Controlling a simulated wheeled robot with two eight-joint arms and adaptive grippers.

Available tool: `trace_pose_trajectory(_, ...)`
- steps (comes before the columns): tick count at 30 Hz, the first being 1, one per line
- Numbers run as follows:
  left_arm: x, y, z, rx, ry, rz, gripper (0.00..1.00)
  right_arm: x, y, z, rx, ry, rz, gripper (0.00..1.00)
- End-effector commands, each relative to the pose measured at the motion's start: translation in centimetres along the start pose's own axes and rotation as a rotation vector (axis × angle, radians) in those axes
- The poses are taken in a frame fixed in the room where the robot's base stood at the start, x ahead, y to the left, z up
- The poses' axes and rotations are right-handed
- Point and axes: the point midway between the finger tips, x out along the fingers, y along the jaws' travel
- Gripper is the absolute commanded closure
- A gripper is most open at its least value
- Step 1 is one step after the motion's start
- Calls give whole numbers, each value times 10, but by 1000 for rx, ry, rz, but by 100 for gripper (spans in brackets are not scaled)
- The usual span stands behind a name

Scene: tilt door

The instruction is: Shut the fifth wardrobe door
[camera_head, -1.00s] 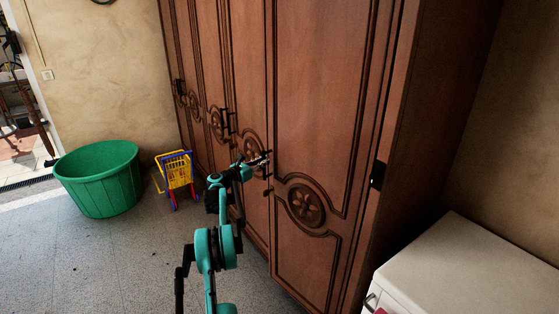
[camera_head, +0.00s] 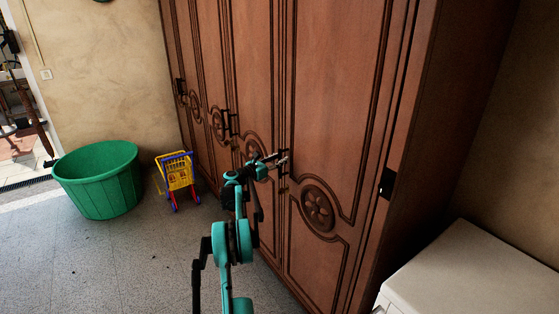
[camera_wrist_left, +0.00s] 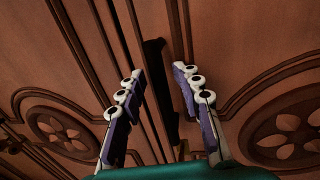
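The fifth wardrobe door (camera_head: 338,120) is the nearest brown wooden panel, with a carved flower medallion low on it. It looks nearly in line with the doors to its left; I cannot tell whether a small gap remains. My left gripper (camera_head: 282,160) is at this door's left edge, by a dark handle. In the left wrist view, the left gripper's two fingers (camera_wrist_left: 155,100) are spread, with a dark upright strip (camera_wrist_left: 158,85) between and beyond them. Whether the fingers touch the door is unclear. My right gripper is not in view.
More wardrobe doors (camera_head: 205,60) run away to the left. A white-topped cabinet (camera_head: 465,275) stands at the lower right. A green tub (camera_head: 100,185) and a small toy cart (camera_head: 179,178) stand on the left floor. The grey floor between is clear.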

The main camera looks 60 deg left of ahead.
Motion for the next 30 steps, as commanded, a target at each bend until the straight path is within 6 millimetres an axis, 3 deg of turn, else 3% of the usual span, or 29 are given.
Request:
trace_pose_trajectory(5, -19, 2, 0, 0, 0, 4, 66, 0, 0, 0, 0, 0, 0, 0)
trace_pose_trajectory(12, -72, 2, 0, 0, 0, 5, 66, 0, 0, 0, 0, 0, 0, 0)
trace_pose_trajectory(18, -106, 1, -1, 0, 1, 2, 66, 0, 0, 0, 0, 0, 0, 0)
trace_pose_trajectory(23, -118, 2, -1, 0, 1, 2, 66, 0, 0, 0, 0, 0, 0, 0)
trace_pose_trajectory(30, -120, 1, -1, 0, 1, 1, 66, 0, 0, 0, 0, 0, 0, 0)
